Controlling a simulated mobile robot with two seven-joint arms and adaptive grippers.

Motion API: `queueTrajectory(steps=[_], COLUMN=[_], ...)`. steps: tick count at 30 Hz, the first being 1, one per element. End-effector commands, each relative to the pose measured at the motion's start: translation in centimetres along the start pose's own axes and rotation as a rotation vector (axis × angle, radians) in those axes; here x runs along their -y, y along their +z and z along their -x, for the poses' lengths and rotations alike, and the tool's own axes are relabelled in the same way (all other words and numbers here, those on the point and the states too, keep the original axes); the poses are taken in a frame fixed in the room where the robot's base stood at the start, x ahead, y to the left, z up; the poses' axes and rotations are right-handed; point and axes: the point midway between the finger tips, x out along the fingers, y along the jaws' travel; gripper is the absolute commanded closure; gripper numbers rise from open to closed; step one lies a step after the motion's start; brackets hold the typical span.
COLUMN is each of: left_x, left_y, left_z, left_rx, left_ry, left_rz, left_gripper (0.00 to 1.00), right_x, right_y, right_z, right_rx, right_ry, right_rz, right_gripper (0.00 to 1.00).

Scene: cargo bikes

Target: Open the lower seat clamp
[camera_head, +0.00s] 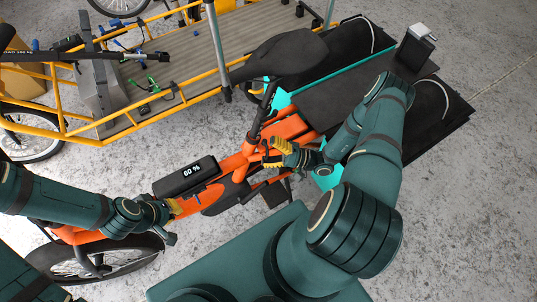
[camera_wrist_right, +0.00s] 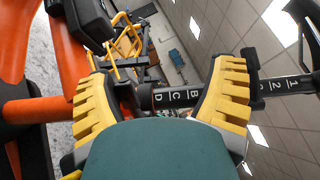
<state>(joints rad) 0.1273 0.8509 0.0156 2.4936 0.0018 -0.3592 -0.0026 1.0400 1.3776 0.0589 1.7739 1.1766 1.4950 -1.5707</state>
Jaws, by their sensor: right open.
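The orange bike's black seat post (camera_wrist_right: 175,97) runs across the right wrist view, marked with letters and numbers. A dark collar, seemingly the lower seat clamp (camera_wrist_right: 126,98), sits at the post's orange-frame end, beside the left yellow finger. Its lever position is unclear. My right gripper (camera_wrist_right: 165,75) is open, with its ribbed yellow fingers on either side of the lettered post section. In the head view my right gripper (camera_head: 270,152) is below the black saddle (camera_head: 280,54), near the post's base. My left gripper (camera_head: 173,208) is beside the bike frame (camera_head: 205,186); its finger opening is unclear.
A black battery (camera_head: 185,176) reading 60 % sits on the orange frame. Behind stands a yellow cargo bike with a slatted deck (camera_head: 175,58) holding tools. A black-and-teal cargo box (camera_head: 330,60) is at upper right. Concrete floor (camera_head: 495,170) is clear at right.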

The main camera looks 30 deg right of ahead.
Motion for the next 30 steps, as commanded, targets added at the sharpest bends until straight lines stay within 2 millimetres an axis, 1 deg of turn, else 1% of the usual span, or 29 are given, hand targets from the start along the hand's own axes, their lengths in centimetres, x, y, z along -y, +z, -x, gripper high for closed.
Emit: queueTrajectory(steps=[1, 2, 3, 4, 5, 10, 15, 30], left_x=[0.0, 0.0, 0.0, 0.0, 0.0, 0.0, 0.0, 0.0], left_y=[0.0, 0.0, 0.0, 0.0, 0.0, 0.0, 0.0, 0.0], left_z=[0.1, 0.1, 0.1, 0.1, 0.1, 0.1, 0.1, 0.0], left_rx=[0.000, 0.000, 0.000, 0.000, 0.000, 0.000, 0.000, 0.000], left_ry=[0.000, 0.000, 0.000, 0.000, 0.000, 0.000, 0.000, 0.000], left_rz=[0.000, 0.000, 0.000, 0.000, 0.000, 0.000, 0.000, 0.000], left_gripper=[1.00, 1.00, 1.00, 1.00, 1.00, 1.00, 1.00, 1.00], right_x=[1.6, 2.2, 2.9, 3.4, 3.9, 5.7, 6.3, 6.3], right_y=[0.3, 0.5, 0.6, 0.6, 0.7, 1.1, 1.3, 1.3], right_z=[-0.4, -0.6, -0.8, -0.9, -1.1, -1.6, -1.8, -1.8], right_rx=[0.007, 0.008, 0.007, 0.008, 0.008, 0.007, 0.006, 0.006], right_ry=[-0.018, -0.019, -0.019, -0.020, -0.020, -0.017, -0.016, -0.014], right_rz=[0.002, 0.001, 0.002, 0.003, 0.003, 0.002, 0.001, 0.000], right_gripper=[0.37, 0.30, 0.31, 0.44, 0.52, 0.52, 0.52, 0.52])
